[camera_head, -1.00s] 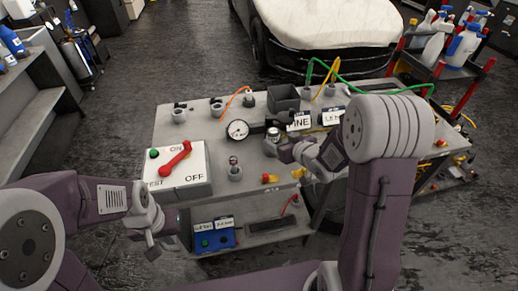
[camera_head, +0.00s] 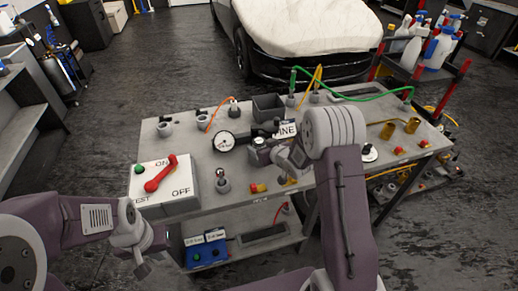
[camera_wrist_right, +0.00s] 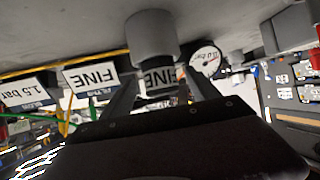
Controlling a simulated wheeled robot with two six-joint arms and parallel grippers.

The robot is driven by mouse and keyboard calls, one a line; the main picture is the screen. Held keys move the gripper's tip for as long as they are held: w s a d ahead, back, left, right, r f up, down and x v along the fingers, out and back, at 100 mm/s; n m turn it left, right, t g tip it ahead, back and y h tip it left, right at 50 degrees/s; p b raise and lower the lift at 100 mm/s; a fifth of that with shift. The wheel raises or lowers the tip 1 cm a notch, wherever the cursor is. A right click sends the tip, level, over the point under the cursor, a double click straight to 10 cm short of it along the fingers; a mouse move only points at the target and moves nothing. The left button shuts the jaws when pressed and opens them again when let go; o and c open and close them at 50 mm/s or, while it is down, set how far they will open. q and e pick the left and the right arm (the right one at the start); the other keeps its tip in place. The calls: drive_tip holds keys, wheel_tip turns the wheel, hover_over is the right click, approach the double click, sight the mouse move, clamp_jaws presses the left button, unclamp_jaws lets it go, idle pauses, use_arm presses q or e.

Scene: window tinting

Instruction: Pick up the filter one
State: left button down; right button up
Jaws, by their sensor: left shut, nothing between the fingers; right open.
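A short grey cylinder (camera_wrist_right: 152,38), perhaps the filter, stands on the workbench just beyond my right gripper (camera_wrist_right: 161,78). The right fingers are open on either side of its lower part in the wrist view; I cannot tell whether they touch it. A white FINE label (camera_wrist_right: 92,77) stands near it, and a second FINE label (camera_wrist_right: 158,79) shows between the fingers. In the head view the cylinder (camera_head: 258,143) is beside my right gripper (camera_head: 277,154), partly covered by it. My left gripper (camera_head: 141,268) is shut and empty, in front of the bench's left end.
The workbench (camera_head: 330,180) holds a gauge (camera_head: 224,141), a red-handled switch box (camera_head: 165,184), a dark bin (camera_head: 268,107) and small fittings. A green hose (camera_head: 350,97) crosses its back. Blue boxes (camera_head: 206,250) sit on the lower shelf. My right arm hides part of the bench.

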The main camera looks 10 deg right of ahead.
drive_tip(key=shift+w+f, duration=0.1)
drive_tip(key=shift+w, duration=0.05)
drive_tip(key=c, duration=1.5)
wheel_tip(320, 180, up, 10)
drive_tip(key=shift+r+p, duration=0.1)
drive_tip(key=shift+p, duration=0.55)
